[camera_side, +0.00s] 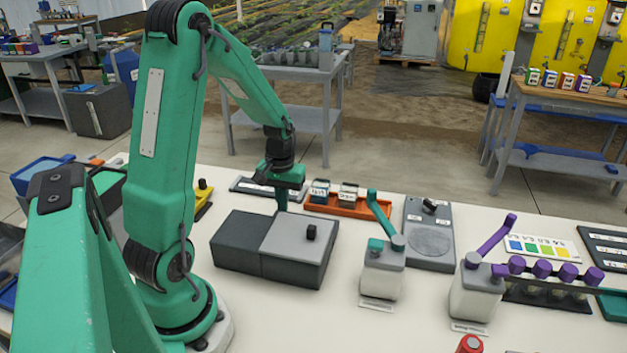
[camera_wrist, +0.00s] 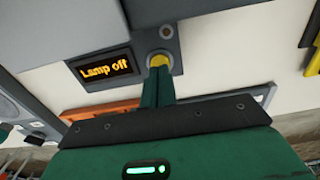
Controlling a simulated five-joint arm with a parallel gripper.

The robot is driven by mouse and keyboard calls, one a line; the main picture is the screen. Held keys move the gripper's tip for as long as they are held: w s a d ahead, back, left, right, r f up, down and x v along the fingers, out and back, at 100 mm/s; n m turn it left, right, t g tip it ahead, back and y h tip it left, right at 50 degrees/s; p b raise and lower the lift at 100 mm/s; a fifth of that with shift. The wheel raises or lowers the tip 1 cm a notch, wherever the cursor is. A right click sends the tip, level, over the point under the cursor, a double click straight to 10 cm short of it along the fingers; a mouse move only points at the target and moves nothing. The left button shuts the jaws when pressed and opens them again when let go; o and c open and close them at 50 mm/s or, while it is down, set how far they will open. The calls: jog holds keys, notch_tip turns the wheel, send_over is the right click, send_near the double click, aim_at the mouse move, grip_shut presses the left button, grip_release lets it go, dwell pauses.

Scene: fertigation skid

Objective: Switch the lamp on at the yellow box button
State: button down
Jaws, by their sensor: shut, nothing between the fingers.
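In the wrist view, a yellow button (camera_wrist: 160,59) sits in a pale ring on a dark grey panel (camera_wrist: 181,57). Beside it, a black display (camera_wrist: 106,68) reads "Lamp off" in orange letters. In the side view my gripper (camera_side: 282,208) points down just behind the grey two-part box (camera_side: 238,241). The button is hidden there.
An orange tray (camera_side: 347,206) with small labelled containers stands just right of my gripper. A teal-handled jar (camera_side: 383,276), a grey scale-like device (camera_side: 428,235) and a purple-handled jar (camera_side: 474,295) stand further right. A yellow-and-black item (camera_side: 203,192) is left. The white table front is mostly clear.

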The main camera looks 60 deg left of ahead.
jog(key=shift+f, duration=0.85)
dwell(1.6)
jog(key=shift+r, duration=3.5)
jog(key=s+d+r+m+t, duration=0.2)
jog(key=s+d+r+m, duration=0.2)
jog(key=d+r, duration=0.3)
jog(key=s+d+r+m+t, duration=0.3)
jog(key=d+r, duration=0.4)
jog(key=d, duration=0.6)
jog(key=shift+s+m+t, duration=0.3)
jog(key=shift+s+m, duration=0.2)
jog(key=shift+m, duration=0.5)
